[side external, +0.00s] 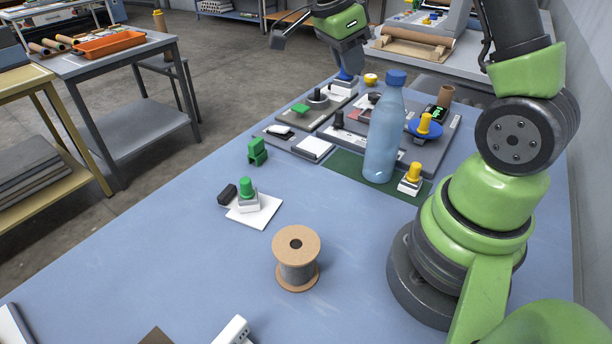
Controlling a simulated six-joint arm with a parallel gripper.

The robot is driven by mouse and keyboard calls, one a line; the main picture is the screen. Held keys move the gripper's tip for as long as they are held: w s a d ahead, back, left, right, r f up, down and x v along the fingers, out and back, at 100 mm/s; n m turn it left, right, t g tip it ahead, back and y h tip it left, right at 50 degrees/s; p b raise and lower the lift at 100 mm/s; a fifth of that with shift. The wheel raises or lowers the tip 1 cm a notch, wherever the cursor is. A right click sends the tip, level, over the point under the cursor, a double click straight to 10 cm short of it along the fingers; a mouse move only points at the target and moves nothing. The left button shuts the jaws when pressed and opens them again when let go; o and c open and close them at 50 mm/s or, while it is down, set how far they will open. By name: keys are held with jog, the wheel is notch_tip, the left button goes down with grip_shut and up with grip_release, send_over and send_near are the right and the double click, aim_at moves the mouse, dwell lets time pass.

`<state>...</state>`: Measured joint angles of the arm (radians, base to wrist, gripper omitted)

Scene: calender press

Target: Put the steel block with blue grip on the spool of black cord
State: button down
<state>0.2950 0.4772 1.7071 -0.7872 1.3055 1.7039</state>
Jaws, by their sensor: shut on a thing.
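The steel block with blue grip (342,87) is at the far end of the blue table, by the grey panels. My gripper (347,69) comes down from above and is shut on its blue grip. Whether the block rests on the panel or hangs just above it, I cannot tell. The spool of black cord (297,273) stands upright in the near middle of the table, with tan flanges and dark grey cord. Its top flange is bare, with a dark centre hole. My gripper is far behind the spool.
A tall blue bottle (383,135) stands on a green mat, between the panels and my arm's base. A green-gripped block (247,196) sits on a white card. A yellow-gripped block (410,180) stands beside the bottle. A green clamp-like piece (257,152) stands left. Table around the spool is clear.

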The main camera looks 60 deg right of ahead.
jog(key=a+n+t, duration=0.1)
jog(key=a+n, duration=0.3)
jog(key=a, duration=1.1)
jog(key=n+t, duration=0.2)
jog(key=n, duration=0.2)
send_over(297, 243)
jog(key=shift+h, duration=0.4)
notch_tip(297, 243, down, 10)
jog(key=shift+f, duration=0.1)
jog(key=c, duration=1.4)
grip_release()
jog(key=shift+f, duration=0.1)
jog(key=o, duration=0.4)
